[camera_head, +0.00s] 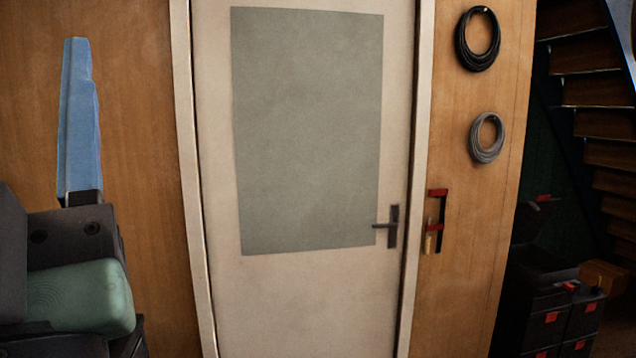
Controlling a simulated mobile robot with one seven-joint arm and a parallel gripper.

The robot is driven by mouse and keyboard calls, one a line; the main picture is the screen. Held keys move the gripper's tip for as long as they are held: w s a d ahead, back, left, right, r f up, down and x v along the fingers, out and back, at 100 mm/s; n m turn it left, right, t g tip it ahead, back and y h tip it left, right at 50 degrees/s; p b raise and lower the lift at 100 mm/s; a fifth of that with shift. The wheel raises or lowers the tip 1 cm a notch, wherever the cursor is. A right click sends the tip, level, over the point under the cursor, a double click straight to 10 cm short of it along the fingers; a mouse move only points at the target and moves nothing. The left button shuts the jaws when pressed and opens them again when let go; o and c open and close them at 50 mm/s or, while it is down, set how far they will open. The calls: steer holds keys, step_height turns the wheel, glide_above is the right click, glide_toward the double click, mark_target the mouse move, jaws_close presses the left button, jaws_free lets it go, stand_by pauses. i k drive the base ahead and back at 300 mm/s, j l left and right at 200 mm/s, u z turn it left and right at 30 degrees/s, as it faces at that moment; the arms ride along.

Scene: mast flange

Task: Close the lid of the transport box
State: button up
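A dark box (540,271) with a raised lid (531,222) stands at the lower right, by the stairs. It looks like the transport box, though the picture is too dark to be sure. The lid stands up at the back, with a small red piece near its top edge. The inside of the box is dark, and I cannot tell what is in it. My gripper is not in view.
Dark cases with red latches (548,328) sit below the box. A wooden staircase (596,120) rises behind. A closed door (300,300) fills the middle. Coiled cables (487,138) hang beside it.

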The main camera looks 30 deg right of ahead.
mark_target(530, 216)
steer(key=i+l+z, duration=0.1)
steer(key=l+z, duration=0.3)
steer(key=i+l+z, duration=0.15)
steer(key=z, duration=0.3)
steer(key=i+l+z, duration=0.15)
steer(key=z, duration=0.25)
steer(key=i+l+z, duration=0.15)
steer(key=z, duration=0.25)
steer(key=i+l+z, duration=0.1)
steer(key=i+z, duration=0.15)
steer(key=i, duration=0.65)
steer(key=i+j+z, duration=0.1)
steer(key=i+z, duration=0.2)
steer(key=i, duration=0.65)
